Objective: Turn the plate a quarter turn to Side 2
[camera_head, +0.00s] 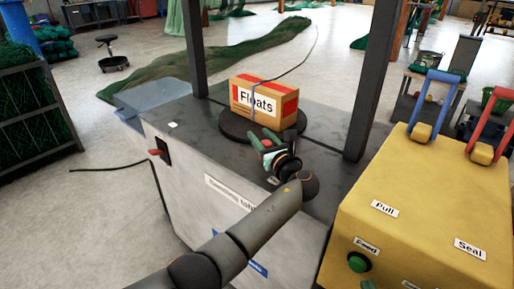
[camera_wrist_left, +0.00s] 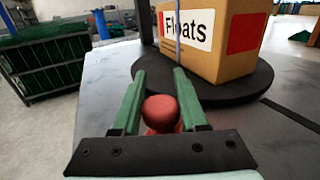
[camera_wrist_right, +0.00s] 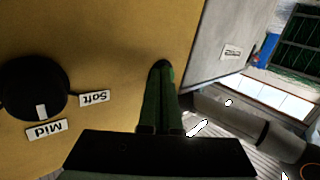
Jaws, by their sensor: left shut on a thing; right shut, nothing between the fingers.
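The round dark plate (camera_head: 232,128) lies on the grey table and bears a cardboard box (camera_head: 262,103) marked "Floats" with a blue strap. In the left wrist view the plate's rim (camera_wrist_left: 240,94) and the box (camera_wrist_left: 235,62) are just beyond my fingers. My left gripper (camera_head: 268,150) is at the near edge of the plate. It is shut on a red knob (camera_wrist_left: 161,112), which sits between its green fingers. How the knob joins the plate is hidden.
The table (camera_head: 185,110) is clear left of the plate.

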